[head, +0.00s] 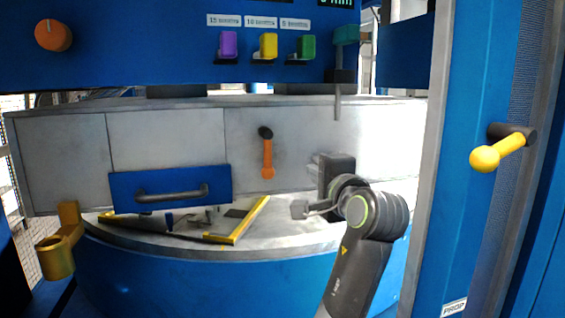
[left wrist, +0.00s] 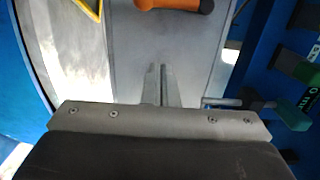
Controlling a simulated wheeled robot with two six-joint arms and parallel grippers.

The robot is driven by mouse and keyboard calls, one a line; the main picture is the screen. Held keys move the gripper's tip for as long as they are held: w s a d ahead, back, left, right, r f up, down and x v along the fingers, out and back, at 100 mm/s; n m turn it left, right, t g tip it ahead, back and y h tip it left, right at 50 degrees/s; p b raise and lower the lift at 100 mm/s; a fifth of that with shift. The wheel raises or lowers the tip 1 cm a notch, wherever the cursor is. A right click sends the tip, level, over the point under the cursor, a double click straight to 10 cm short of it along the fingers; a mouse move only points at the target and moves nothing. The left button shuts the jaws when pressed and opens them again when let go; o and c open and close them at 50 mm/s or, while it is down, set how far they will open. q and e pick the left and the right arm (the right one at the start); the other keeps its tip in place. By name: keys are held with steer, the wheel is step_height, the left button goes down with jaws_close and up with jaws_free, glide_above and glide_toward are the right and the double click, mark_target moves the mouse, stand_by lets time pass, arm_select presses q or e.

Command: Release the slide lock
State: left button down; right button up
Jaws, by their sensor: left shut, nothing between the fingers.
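No legible label says which part is the slide lock. A teal handle (head: 346,35) sits at the upper right of the machine, with a dark block and a metal rod (head: 338,103) hanging below it. In the left wrist view the teal handle (left wrist: 292,116) and the rod (left wrist: 222,102) are at the right. An orange lever with a black pivot (head: 267,155) hangs down the grey front plate. My left gripper (head: 316,158) is shut and empty, right of the orange lever and below the rod, apart from both. Its fingers (left wrist: 160,72) point towards the plate. My right gripper is not visible.
A blue drawer front with a grey handle (head: 172,193) is at lower left. A yellow-edged frame (head: 237,222) lies on the round table. Purple, yellow and green switches (head: 268,46) sit above. A yellow ball lever (head: 486,158) sticks out of the right post.

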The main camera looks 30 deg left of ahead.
mark_target(266, 153)
arm_select(q)
steer(key=w+a+p, duration=0.2)
steer(key=a+p, duration=0.1)
steer(key=a, duration=0.6)
steer(key=shift+a, duration=0.2)
steer(key=shift+w, duration=0.15)
steer(key=shift+s+a+m+p, duration=0.2)
steer(key=shift+m+p, duration=0.2)
steer(key=shift+p, duration=0.35)
